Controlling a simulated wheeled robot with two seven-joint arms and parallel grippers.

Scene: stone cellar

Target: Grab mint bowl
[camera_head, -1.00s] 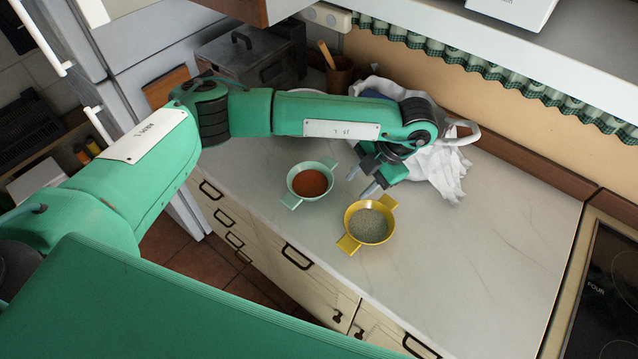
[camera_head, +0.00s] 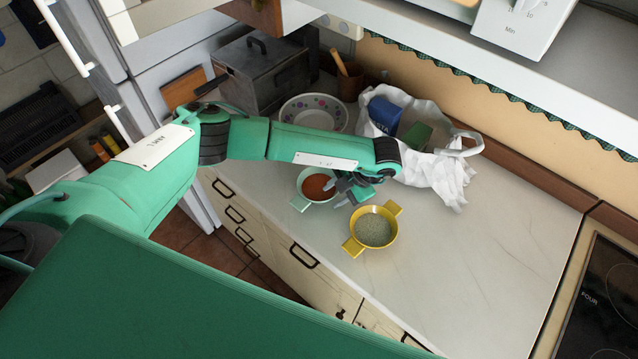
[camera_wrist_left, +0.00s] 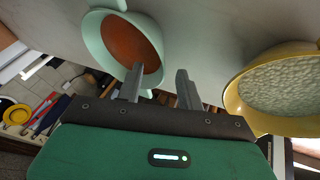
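The mint bowl (camera_head: 300,203) stands on the counter, filled with red-brown powder. My left gripper (camera_head: 338,192) is at its right side and hides part of its right rim. In the left wrist view the mint bowl (camera_wrist_left: 96,40) is at the upper left. The gripper's two fingers (camera_wrist_left: 158,88) are apart with nothing held between them. One finger overlaps the bowl's near right rim; the other is to the right, outside it. I cannot tell whether they touch the bowl. My right gripper is not in view.
A yellow bowl (camera_head: 388,243) of greenish grains stands close to the right of the mint bowl. Behind are a patterned bowl (camera_head: 290,112), a white bag (camera_head: 445,172) and a metal box (camera_head: 262,75). The counter (camera_head: 470,270) is clear on the right.

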